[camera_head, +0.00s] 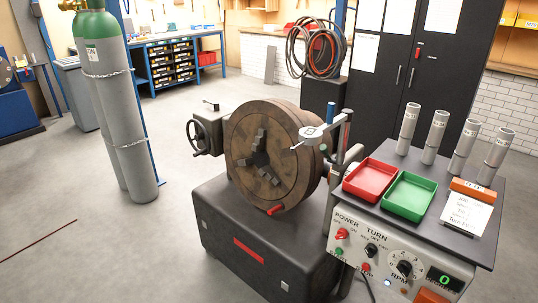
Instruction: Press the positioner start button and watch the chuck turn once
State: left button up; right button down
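The chuck (240,155), a large round brown face with grey jaws at its centre, stands upright on a dark base (228,243) in the middle. A red piece (276,210) sits at its lower rim. The positioner control panel (385,262) is at the lower right, with POWER and TURN labels, a red switch (342,233) and dark knobs. A small green button (339,251) is low on the panel's left, with a red one (366,267) to its right. A green display (445,281) is lit. Neither of my grippers is in view.
A red tray (346,187) and a green tray (388,207) lie on the panel's top, with several grey tubes (408,130) behind. Tall gas cylinders (130,150) stand at left. A black cabinet (425,85) is behind. The floor at lower left is mostly clear.

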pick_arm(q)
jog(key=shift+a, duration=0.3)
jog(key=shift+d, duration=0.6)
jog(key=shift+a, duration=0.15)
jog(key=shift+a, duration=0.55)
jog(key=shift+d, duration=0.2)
